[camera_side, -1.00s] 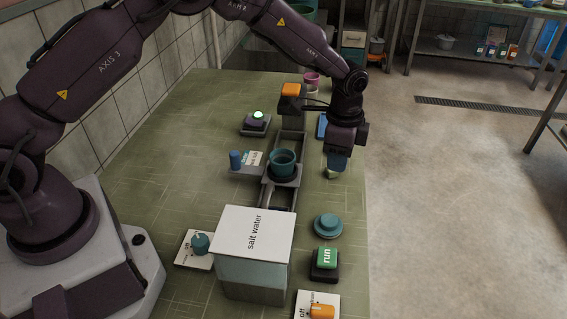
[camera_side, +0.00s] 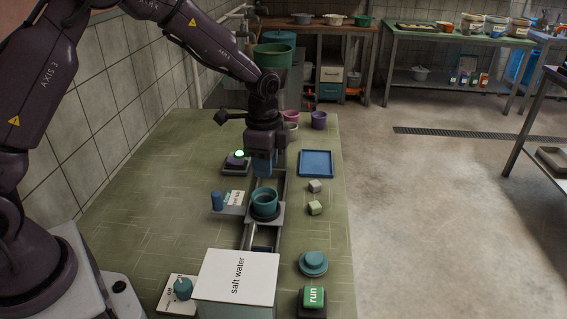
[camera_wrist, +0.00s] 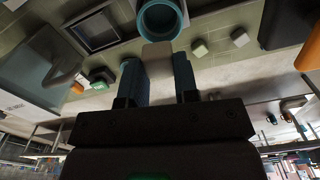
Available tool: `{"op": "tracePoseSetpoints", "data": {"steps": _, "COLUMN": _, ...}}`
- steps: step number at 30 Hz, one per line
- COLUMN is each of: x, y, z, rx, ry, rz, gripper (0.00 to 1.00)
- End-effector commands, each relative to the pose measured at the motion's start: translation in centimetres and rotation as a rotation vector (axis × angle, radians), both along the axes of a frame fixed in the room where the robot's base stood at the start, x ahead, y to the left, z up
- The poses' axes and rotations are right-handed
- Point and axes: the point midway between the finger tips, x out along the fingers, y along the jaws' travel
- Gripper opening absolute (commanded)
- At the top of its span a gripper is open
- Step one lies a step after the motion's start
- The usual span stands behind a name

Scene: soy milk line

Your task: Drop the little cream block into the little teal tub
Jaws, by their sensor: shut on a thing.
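The teal tub (camera_side: 264,197) stands upright on a dark round base on the rail in the side view. Its round rim (camera_wrist: 162,20) shows at the top of the wrist view. My gripper (camera_side: 263,172) points down just behind the tub in the side view. In the wrist view my gripper (camera_wrist: 157,66) is shut on a small cream block (camera_wrist: 157,53), held between the blue fingertips, with the tub's rim just past it. The held block is hidden in the side view.
Two other small pale blocks, a greyish one (camera_side: 315,186) and a greenish one (camera_side: 316,207), lie right of the rail. A blue tray (camera_side: 316,163) lies behind them. The salt water box (camera_side: 237,272), a teal round piece (camera_side: 313,263) and a green run button (camera_side: 313,298) are in front.

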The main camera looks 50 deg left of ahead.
Motion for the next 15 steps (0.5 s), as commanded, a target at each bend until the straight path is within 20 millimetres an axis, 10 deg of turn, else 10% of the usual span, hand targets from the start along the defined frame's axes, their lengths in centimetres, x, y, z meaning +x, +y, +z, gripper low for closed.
{"op": "tracePoseSetpoints", "data": {"steps": 15, "x": 0.1, "y": 0.0, "z": -4.2, "rx": 0.001, "ry": -0.001, "rz": -0.003, "gripper": 0.06}}
